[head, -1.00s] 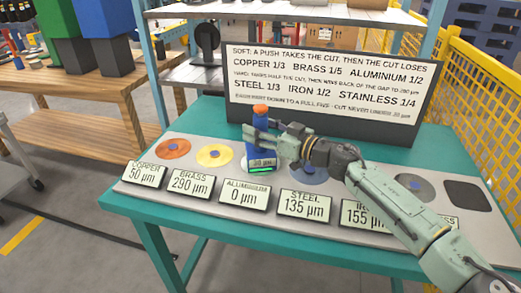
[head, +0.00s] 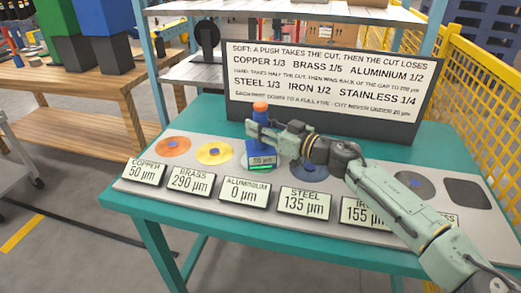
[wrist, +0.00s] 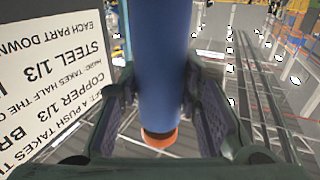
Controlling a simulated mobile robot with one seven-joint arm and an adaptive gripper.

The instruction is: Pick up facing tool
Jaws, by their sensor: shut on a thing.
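The facing tool (head: 262,147) is a blue upright cylinder with an orange cap and a wider base bearing a small display and a green strip. My gripper (head: 255,132) reaches in from the right and is shut around its blue body, below the cap. In the wrist view the tool (wrist: 162,60) runs between the two dark fingers, with its orange end showing below. In the head view the tool stands in front of the aluminium spot and mostly hides it. I cannot tell whether its base touches the bench plate.
The plate on the teal table (head: 165,220) carries a copper disc (head: 173,147), a brass disc (head: 215,153), a steel disc (head: 310,172) and others. Label cards line the front; aluminium's (head: 245,190) reads 0 µm. A sign board (head: 330,85) stands behind. A yellow fence (head: 480,110) is at right.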

